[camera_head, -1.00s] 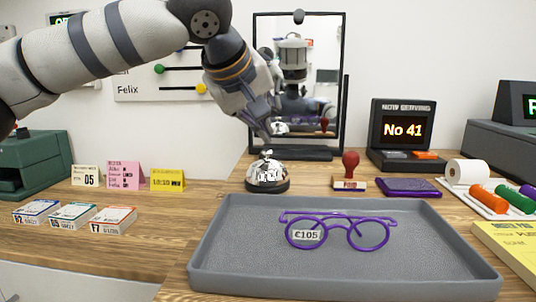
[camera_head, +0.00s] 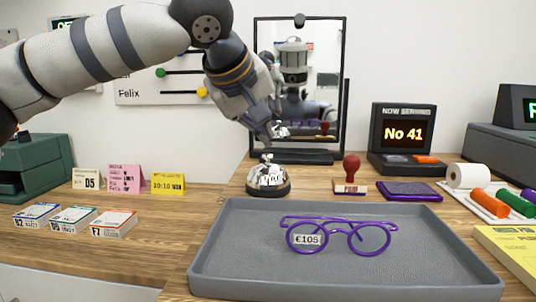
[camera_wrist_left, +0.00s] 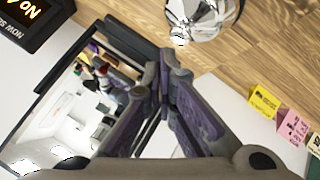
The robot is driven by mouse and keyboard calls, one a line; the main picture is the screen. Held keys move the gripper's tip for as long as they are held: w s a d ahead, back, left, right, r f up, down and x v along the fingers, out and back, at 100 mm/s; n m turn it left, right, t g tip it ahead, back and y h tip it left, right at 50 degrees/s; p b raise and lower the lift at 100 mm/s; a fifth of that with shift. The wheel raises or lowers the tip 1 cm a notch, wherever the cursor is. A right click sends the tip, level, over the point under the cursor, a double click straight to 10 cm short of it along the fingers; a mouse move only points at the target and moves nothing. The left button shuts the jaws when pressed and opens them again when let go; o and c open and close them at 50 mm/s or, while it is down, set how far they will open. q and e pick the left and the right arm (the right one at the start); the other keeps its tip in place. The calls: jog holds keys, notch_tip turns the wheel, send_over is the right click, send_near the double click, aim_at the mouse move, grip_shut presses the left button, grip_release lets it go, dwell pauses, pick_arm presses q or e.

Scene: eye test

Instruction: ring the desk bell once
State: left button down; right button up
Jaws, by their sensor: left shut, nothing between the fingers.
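The desk bell (camera_head: 268,179) is a shiny silver dome on a dark base, upright on the wooden counter behind the grey tray. Its small top button (camera_head: 267,157) is uncovered. My left gripper (camera_head: 267,139) is shut and empty, pointing down just above the bell with a small gap to the button. In the left wrist view, the closed fingertips (camera_wrist_left: 165,55) are near the bell (camera_wrist_left: 200,14), which is partly cut off by the top edge, with its button (camera_wrist_left: 180,40) just beyond the tips. My right gripper is not in view.
A grey tray (camera_head: 215,225) with purple glasses (camera_head: 338,236) lies in front. A black-framed mirror (camera_head: 343,85) stands behind the bell. A red-handled stamp (camera_head: 351,173), a purple ink pad (camera_head: 410,191) and a "No 41" display (camera_head: 402,132) are to the right. Cards (camera_head: 124,178) stand left.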

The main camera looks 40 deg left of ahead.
pick_arm(q)
jog(key=shift+f+b, duration=0.3)
jog(key=shift+f, duration=0.15)
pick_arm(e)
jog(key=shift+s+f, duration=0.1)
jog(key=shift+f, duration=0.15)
pick_arm(q)
jog(key=shift+f+b, duration=0.35)
jog(key=shift+f, duration=0.1)
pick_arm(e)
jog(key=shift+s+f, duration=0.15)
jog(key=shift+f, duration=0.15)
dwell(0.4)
pick_arm(q)
jog(key=shift+r+p, duration=0.75)
jog(key=shift+r, duration=0.15)
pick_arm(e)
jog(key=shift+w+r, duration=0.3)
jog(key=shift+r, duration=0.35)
pick_arm(q)
notch_tip(320, 180, up, 5)
jog(key=p, duration=0.3)
jog(key=shift+p, duration=0.35)
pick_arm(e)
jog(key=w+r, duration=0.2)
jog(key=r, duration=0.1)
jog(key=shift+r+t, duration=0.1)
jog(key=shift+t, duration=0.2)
